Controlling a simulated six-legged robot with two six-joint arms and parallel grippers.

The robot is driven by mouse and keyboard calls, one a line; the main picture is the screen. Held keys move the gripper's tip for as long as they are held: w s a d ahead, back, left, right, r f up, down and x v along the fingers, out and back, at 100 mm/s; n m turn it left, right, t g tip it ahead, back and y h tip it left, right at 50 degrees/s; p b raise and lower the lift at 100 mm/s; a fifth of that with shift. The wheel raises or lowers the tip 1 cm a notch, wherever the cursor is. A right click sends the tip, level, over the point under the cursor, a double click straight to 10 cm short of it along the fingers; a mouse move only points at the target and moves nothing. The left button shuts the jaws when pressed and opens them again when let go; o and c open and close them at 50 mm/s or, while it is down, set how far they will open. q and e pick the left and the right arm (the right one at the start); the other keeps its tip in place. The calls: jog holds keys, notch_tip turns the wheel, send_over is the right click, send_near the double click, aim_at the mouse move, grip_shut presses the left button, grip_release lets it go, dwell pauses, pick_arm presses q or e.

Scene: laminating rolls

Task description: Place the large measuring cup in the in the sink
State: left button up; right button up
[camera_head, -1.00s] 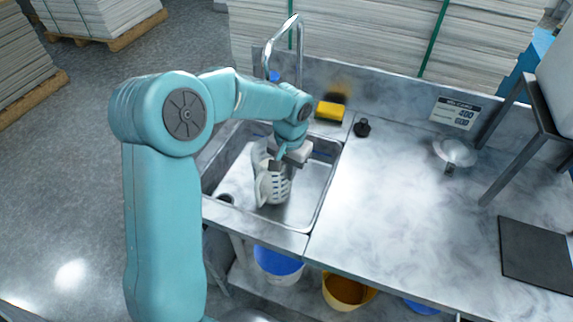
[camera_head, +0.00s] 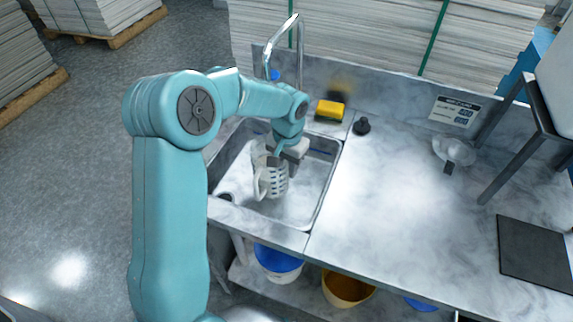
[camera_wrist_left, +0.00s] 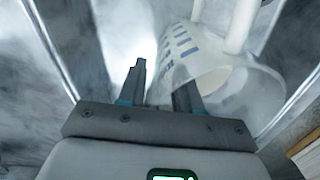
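The large measuring cup (camera_head: 273,183) is clear-whitish with dark markings and a handle on its left side. It is inside the metal sink basin (camera_head: 316,187), close to upright in the head view. My left gripper (camera_head: 281,160) is over the sink at the cup's rim. In the left wrist view, its fingers (camera_wrist_left: 160,88) stand apart, with the near wall of the cup (camera_wrist_left: 180,60) between them and the right finger at the cup's mouth. I see a gap beside the left finger, so it looks open. Whether the cup's base touches the sink floor is hard to tell. My right gripper is not visible.
A tall faucet (camera_head: 298,50) stands behind the sink. A glass dish (camera_head: 454,151), a metal stand (camera_head: 519,150) and a dark board (camera_head: 540,254) are on the counter. The counter's middle is clear.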

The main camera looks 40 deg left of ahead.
pick_arm(q)
notch_tip(320, 180, up, 8)
jog(key=shift+f, duration=0.2)
jog(key=shift+d+r, duration=0.1)
jog(key=shift+s, duration=0.15)
dwell(0.5)
